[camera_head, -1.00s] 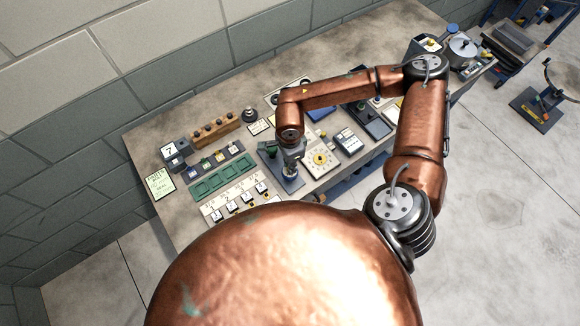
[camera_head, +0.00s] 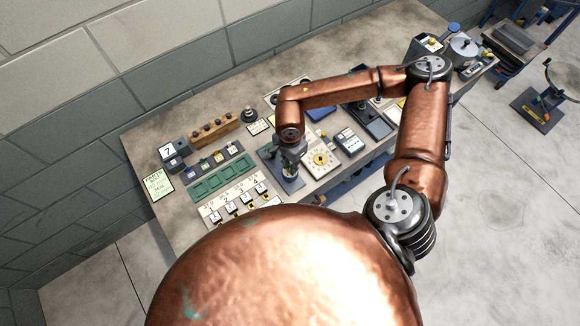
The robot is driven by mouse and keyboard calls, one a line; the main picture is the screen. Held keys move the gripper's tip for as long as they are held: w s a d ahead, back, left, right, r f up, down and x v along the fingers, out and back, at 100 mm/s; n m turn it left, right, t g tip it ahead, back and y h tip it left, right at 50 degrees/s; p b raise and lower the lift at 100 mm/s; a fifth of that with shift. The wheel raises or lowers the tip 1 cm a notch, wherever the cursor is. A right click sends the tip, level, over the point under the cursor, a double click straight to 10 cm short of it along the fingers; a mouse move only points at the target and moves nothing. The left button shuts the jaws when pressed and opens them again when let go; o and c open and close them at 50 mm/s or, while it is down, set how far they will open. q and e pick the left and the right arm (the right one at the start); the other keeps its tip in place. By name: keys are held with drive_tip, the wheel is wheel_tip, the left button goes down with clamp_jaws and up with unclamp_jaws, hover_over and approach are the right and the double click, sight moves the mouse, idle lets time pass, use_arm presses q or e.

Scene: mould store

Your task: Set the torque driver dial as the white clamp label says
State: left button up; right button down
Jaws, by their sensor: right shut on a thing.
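My right gripper (camera_head: 289,170) points down at the front middle of the bench, over a dark blue-grey plate (camera_head: 293,186). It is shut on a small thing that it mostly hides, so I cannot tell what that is. A cream panel with a round dial and a yellow centre (camera_head: 320,159) lies just right of the gripper, apart from it. I cannot make out the dial's marks. I cannot pick out the torque driver or the white clamp label for certain. My left gripper is not in view.
A green tray (camera_head: 215,181), a wooden block with several knobs (camera_head: 214,130), a block marked 7 (camera_head: 171,154) and a row of numbered switches (camera_head: 239,202) stand left of the gripper. A dark tray (camera_head: 374,122) lies to the right. The bench's back strip (camera_head: 200,98) is clear.

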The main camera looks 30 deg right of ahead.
drive_tip(key=n+b, duration=0.1)
drive_tip(key=n, duration=0.2)
drive_tip(key=shift+b, duration=0.35)
drive_tip(key=c, duration=1.4)
unclamp_jaws()
drive_tip(key=shift+o, duration=0.2)
drive_tip(key=shift+r+p, duration=1.95)
drive_tip(key=shift+r, duration=2.1)
drive_tip(key=shift+f, duration=0.1)
